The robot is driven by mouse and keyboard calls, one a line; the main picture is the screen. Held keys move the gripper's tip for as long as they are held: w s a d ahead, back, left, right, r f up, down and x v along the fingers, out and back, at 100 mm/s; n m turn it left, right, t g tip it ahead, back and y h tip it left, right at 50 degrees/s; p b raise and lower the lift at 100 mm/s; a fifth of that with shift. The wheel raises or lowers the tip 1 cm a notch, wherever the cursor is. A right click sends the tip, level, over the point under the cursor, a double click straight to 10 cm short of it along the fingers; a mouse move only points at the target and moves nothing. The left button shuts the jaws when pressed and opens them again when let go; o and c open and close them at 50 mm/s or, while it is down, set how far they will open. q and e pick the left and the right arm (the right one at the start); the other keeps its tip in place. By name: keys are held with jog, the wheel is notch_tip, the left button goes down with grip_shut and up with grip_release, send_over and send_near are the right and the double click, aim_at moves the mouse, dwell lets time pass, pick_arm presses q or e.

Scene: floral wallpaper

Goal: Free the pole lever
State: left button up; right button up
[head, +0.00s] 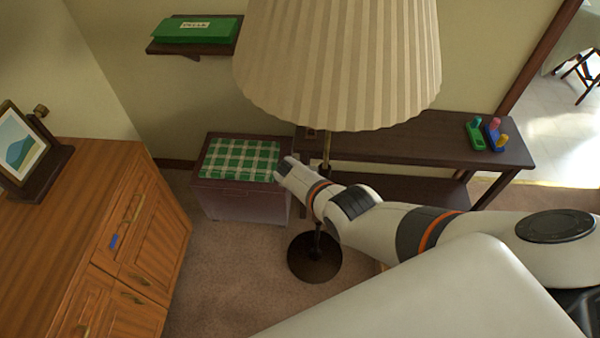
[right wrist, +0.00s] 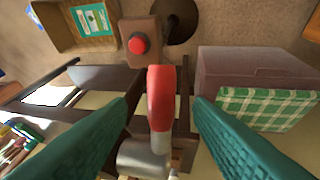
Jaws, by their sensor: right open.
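A floor lamp with a pleated cream shade (head: 338,65) stands on a round dark base (head: 315,258). Its thin pole (head: 327,150) shows just below the shade and is partly covered by my right arm. In the right wrist view a red lever (right wrist: 161,88) with a metal fitting (right wrist: 143,158) lies between the two teal fingers of my right gripper (right wrist: 163,103). The fingers are open, with a gap visible on both sides of the lever. In the head view the lever is hidden, and my right gripper (head: 281,172) is seen beside the pole. My left gripper is out of view.
A chest with a green checked cushion (head: 240,160) stands behind the arm. A dark bench (head: 400,140) holds colourful pegs (head: 487,134). A wooden cabinet (head: 130,230) is at left. A brown box with a red button (right wrist: 138,43) and an open crate (right wrist: 65,40) show in the wrist view.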

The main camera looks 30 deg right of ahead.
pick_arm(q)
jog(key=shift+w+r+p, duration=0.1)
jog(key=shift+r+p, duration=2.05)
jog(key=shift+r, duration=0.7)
pick_arm(e)
jog(key=v, duration=0.7)
jog(key=shift+r, duration=0.25)
jog(key=shift+a, duration=0.1)
jog(key=s+a+f+m+g+y+b, duration=0.1)
jog(key=s+a+f+m+y+b, duration=0.15)
jog(key=s+f+m+b, duration=1.3)
pick_arm(q)
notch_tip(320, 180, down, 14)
jog(key=p, duration=0.1)
pick_arm(e)
jog(key=s+f+m, duration=0.3)
jog(key=s+f, duration=0.4)
jog(key=s, duration=0.4)
jog(key=s+f+m+y, duration=0.1)
jog(key=s+f+m, duration=0.3)
jog(key=s+f, duration=0.3)
jog(key=s+f+m+g+y, duration=0.1)
jog(key=s+f+m, duration=0.3)
jog(key=s, duration=1.1)
notch_tip(320, 180, down, 3)
jog(key=shift+s+f, duration=0.25)
jog(key=shift+s, duration=0.1)
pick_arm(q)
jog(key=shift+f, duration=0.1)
